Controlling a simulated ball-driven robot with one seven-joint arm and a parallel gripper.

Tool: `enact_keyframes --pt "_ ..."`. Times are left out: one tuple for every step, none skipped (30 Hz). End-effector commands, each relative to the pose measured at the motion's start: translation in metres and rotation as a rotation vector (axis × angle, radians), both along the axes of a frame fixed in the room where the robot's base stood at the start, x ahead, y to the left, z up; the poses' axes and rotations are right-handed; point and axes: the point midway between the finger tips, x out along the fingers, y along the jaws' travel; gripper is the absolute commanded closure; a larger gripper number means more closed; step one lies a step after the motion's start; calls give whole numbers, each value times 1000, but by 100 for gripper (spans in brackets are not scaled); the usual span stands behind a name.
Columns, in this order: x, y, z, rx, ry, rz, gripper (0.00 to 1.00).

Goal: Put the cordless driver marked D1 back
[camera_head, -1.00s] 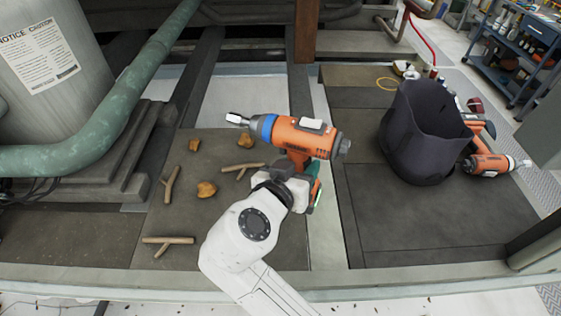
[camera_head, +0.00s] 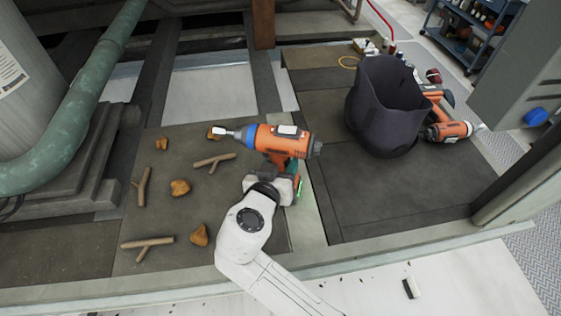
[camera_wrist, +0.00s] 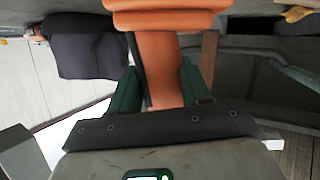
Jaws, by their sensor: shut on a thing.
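My gripper (camera_head: 277,182) is shut on the handle of an orange cordless driver (camera_head: 268,139) with a blue collar and a metal bit pointing left. The driver is held over the dark deck, left of a dark open-topped tool bag (camera_head: 387,125). A pale label is on its top, but I cannot read a mark. In the wrist view the orange handle (camera_wrist: 157,60) stands between my two green fingers. The bag (camera_wrist: 88,50) also shows there, apart from the driver. I cannot see inside the bag.
Another orange driver (camera_head: 449,131) lies right of the bag. Several sticks (camera_head: 148,242) and brown clumps (camera_head: 180,187) litter the left panel. A green pipe (camera_head: 90,95) runs at the left. A grey cabinet (camera_head: 520,70) stands at the right. The deck in front of the bag is clear.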

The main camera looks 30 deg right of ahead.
Motion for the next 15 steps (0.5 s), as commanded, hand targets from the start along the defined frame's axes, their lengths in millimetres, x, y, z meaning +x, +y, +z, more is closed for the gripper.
enact_keyframes --pt "1 0 3 -1 -7 1 100" --pt "0 0 0 0 0 0 50" --pt "0 0 0 0 0 0 46" --pt "0 0 0 0 0 0 43" --pt "0 0 0 0 0 0 41" --pt "0 0 0 0 0 0 37" --pt "0 0 0 0 0 0 34" --pt "0 0 0 0 0 0 31" --pt "0 0 0 0 0 0 27" --pt "0 0 0 0 0 0 27" --pt "0 0 0 0 0 0 27" --pt "0 0 0 0 0 0 27" --pt "0 0 0 0 0 0 27" --pt "0 0 0 0 0 0 27" --pt "0 0 0 0 0 0 27"
